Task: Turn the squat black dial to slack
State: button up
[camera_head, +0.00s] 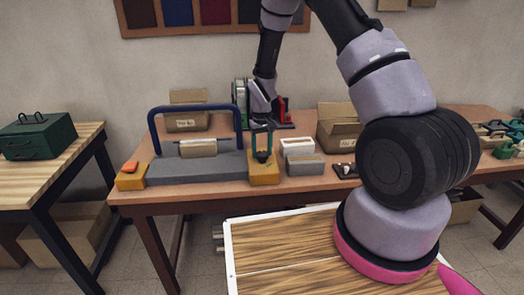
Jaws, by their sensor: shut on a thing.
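A grey machine bed (200,169) with a tall blue bar over it stands on the wooden workbench. Its right end is a yellow block (262,174). The squat black dial (262,157) sits on top of this block, small and partly covered by my gripper. My arm arches over from the right and comes down behind the dial. My gripper (262,148) has its fingers at the dial, one on each side, and is shut on it. The dial's pointer and any markings are too small to read.
An orange button (130,167) sits on the machine's left yellow end. White and grey blocks (304,160) stand close right of the dial. An open cardboard box (338,128) is farther right. A green toolbox (38,137) stands on a separate left table.

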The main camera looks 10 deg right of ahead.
aim_at(262, 153)
dwell(0.3)
jog(key=o, duration=1.4)
notch_tip(262, 153, up, 11)
jog(key=shift+f, duration=0.1)
